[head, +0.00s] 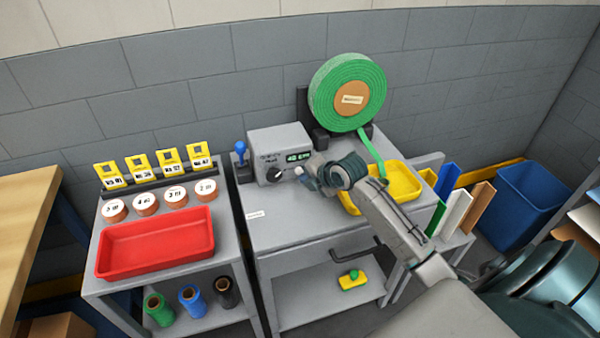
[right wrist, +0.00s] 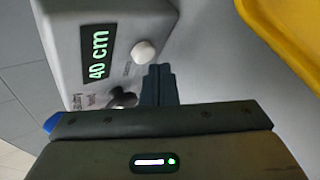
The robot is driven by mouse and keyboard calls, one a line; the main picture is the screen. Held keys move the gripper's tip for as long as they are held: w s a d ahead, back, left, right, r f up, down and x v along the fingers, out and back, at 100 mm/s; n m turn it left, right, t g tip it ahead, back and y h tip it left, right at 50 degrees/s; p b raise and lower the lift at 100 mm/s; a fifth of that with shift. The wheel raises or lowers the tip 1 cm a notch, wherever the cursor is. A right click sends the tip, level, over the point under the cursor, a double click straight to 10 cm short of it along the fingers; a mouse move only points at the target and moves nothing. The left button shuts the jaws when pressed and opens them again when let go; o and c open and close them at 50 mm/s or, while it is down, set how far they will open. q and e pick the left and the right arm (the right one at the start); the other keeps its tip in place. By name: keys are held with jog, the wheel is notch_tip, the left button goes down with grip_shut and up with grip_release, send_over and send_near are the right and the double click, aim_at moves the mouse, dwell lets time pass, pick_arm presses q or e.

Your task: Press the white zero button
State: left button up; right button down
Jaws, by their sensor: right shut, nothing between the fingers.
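The white zero button (right wrist: 144,52) is a small round knob on the front of a grey control box (head: 280,142), beside its green display (right wrist: 96,56) reading 40 cm. In the head view the button (head: 299,171) shows just at the tip of my right gripper (head: 311,180). In the right wrist view my right gripper's fingers (right wrist: 158,84) are shut and empty, with their tips close to the button. I cannot tell whether they touch it. My left gripper is not in view.
A black dial (right wrist: 122,98) sits beside the button on the same panel. A yellow tray (head: 400,183) lies right of the box, under green tape from a large roll (head: 376,82). A red tray (head: 155,243) stands on the left table. The grey bench front (head: 275,232) is mostly clear.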

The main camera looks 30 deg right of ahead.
jog(key=shift+w+d, duration=0.15)
jog(key=shift+w, duration=0.5)
dwell(0.6)
jog(key=shift+s, duration=0.15)
jog(key=shift+s+a+p, duration=0.2)
jog(key=shift+s+p, duration=0.1)
jog(key=shift+s, duration=0.45)
jog(key=shift+s+a+p, duration=0.1)
jog(key=shift+s+p, duration=0.2)
jog(key=shift+s, duration=0.05)
jog(key=shift+s+a+p, duration=0.25)
jog(key=shift+s+p, duration=0.15)
jog(key=shift+s, duration=0.65)
jog(key=shift+s+a+p, duration=0.25)
jog(key=shift+s+p, duration=0.15)
jog(key=shift+s, duration=0.6)
jog(key=shift+f, duration=0.1)
